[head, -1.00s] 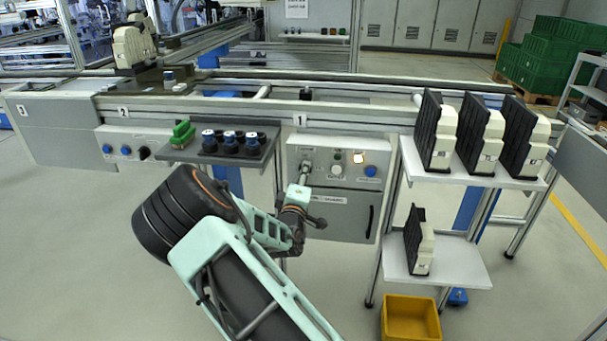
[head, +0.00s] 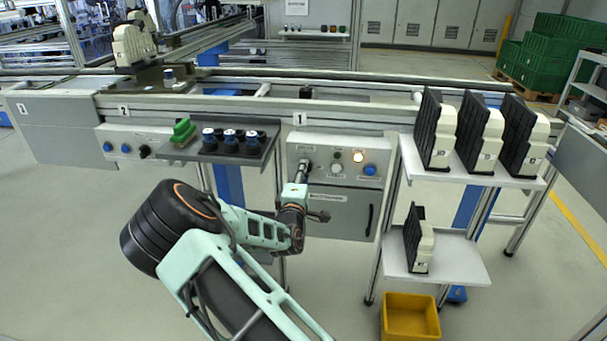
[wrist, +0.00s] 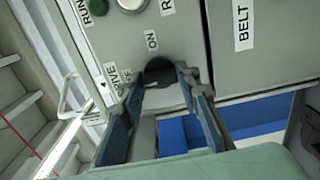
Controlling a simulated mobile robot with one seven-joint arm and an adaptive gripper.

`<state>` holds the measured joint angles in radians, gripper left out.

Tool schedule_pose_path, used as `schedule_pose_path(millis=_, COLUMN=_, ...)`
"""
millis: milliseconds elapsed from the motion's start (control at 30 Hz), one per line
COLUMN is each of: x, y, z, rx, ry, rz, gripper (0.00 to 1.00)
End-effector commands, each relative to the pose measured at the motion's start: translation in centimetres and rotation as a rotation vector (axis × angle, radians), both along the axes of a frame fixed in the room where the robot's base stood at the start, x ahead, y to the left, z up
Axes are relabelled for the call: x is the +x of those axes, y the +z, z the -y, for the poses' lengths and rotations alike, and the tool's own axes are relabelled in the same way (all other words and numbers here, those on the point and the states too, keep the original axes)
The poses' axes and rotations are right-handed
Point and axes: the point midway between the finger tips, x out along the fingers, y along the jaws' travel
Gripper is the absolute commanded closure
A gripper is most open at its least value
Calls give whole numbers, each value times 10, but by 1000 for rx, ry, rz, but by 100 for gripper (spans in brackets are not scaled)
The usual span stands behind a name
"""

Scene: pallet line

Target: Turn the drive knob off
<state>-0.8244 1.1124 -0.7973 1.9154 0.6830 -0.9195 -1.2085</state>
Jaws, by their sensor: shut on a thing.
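The drive knob (wrist: 159,68) is a dark round knob on the grey control panel (wrist: 200,20), seen in the wrist view. "DRIVE" and "ON" labels are printed beside it. My gripper (wrist: 161,80) is shut on the knob, with one blue-grey finger on each side. The fingers hide much of the knob, and I cannot tell which way it points. In the head view my gripper (head: 304,174) reaches the upper left of the panel (head: 318,180), and the knob is mostly hidden there.
Beside the knob are a white button (head: 337,169), a glowing lamp (head: 358,157) and a blue button (head: 370,170). A cabinet door with a black handle (head: 369,219) is below. A tray (head: 262,160) of dark cylinders juts out at left; shelves (head: 470,178) stand at right.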

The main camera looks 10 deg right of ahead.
Motion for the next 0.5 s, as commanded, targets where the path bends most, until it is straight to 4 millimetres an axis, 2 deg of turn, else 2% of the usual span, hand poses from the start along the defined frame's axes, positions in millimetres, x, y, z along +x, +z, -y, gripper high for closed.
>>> schedule_pose_path(millis=33, x=0, y=0, z=0, rx=-3, ry=0, rz=-1, gripper=94)
schedule_pose_path(millis=67, x=0, y=0, z=0, rx=-3, ry=0, rz=-1, gripper=67)
schedule_pose_path(millis=200, x=0, y=0, z=0, rx=-2, ry=0, rz=-1, gripper=52)
schedule_pose_path(millis=500, x=-2, y=0, z=-1, rx=-1, ry=0, rz=-1, gripper=52)
